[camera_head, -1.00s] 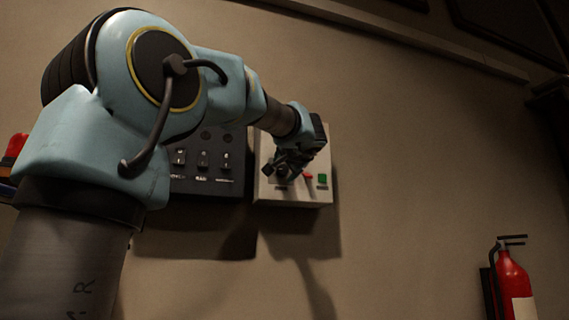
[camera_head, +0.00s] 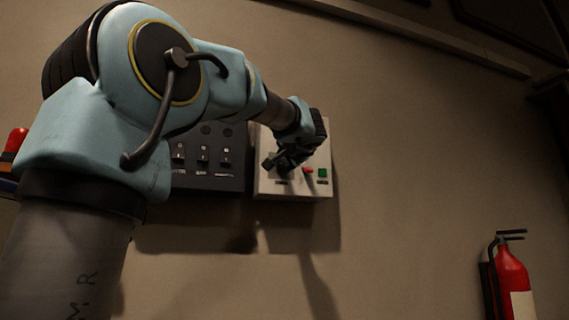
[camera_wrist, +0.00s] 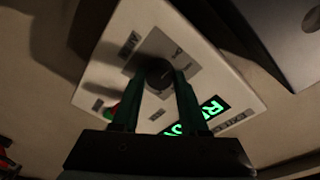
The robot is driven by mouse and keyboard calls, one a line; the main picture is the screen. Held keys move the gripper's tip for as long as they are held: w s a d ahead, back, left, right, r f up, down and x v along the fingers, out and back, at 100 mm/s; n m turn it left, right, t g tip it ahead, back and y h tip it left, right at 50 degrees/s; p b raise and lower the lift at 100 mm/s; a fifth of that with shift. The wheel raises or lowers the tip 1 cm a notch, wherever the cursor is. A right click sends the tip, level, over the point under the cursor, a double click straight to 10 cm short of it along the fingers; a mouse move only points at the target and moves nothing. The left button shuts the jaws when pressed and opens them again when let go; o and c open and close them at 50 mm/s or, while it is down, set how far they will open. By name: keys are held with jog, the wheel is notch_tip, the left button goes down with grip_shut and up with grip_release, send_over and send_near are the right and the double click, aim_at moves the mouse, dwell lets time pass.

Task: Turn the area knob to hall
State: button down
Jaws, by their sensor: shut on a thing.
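The area knob (camera_wrist: 158,72) is a round dark knob on a grey square plate, on a light panel box (camera_wrist: 215,75) fixed to the wall. My gripper (camera_wrist: 157,85) is at the knob, its two fingers on either side of it and shut on it. In the head view my gripper (camera_head: 275,165) reaches the left part of the light box (camera_head: 262,187) and hides the knob. The small labels around the knob are too blurred to read, so I cannot tell which one it points at.
A dark panel (camera_head: 215,182) with several switches is left of the box. A green display (camera_wrist: 205,115) shows in the wrist view. A fire extinguisher (camera_head: 512,275) is at lower right.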

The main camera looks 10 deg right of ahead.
jog(key=shift+m, duration=0.4)
jog(key=m, duration=0.3)
jog(key=shift+d+m+g+y+p, duration=0.1)
jog(key=shift+m+g+y+p, duration=0.25)
jog(key=shift+m+p, duration=1.25)
jog(key=shift+m+b, duration=0.7)
jog(key=shift+m, duration=0.1)
jog(key=shift+c, duration=2.2)
grip_release()
jog(key=shift+s, duration=0.1)
jog(key=s+b, duration=0.4)
jog(key=s, duration=0.6)
jog(key=shift+s+d+r, duration=0.25)
jog(key=shift+s+r, duration=0.05)
jog(key=shift+r, duration=0.15)
